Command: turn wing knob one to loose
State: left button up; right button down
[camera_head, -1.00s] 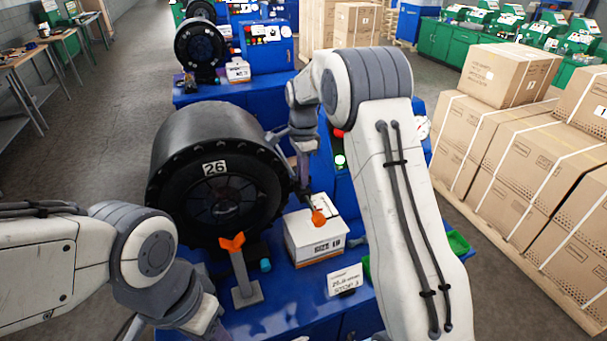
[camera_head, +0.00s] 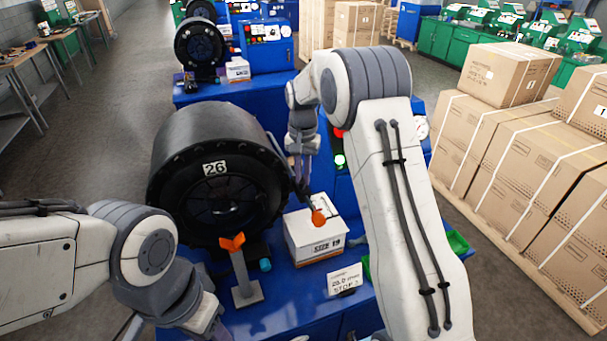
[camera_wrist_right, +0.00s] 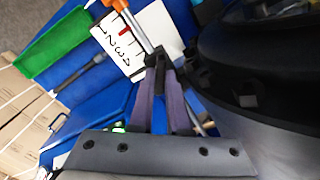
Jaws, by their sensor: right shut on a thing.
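My right gripper (camera_wrist_right: 157,62) is shut, its fingertips meeting on a small dark piece at the upper end of a grey rod (camera_wrist_right: 139,32). That piece appears to be the wing knob, mostly hidden by the fingers. The rod ends in an orange tip (camera_head: 318,217). In the head view the right gripper (camera_head: 303,188) is just right of the black drum numbered 26 (camera_head: 222,135). A white scale plate (camera_wrist_right: 120,45) with numbers and a red mark lies beside the rod. My left arm's end (camera_head: 205,318) is at the bottom edge; its fingers cannot be made out.
A grey post (camera_head: 245,275) with an orange winged top (camera_head: 232,242) stands in front of the drum. A white box (camera_head: 316,243) and a sign card (camera_head: 345,280) are on the blue bench (camera_head: 285,315). Cartons (camera_head: 540,170) fill the right side.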

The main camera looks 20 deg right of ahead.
jog(key=n, duration=0.3)
jog(key=shift+w+r+n, duration=0.1)
jog(key=shift+n, duration=2)
jog(key=c, duration=0.9)
grip_release()
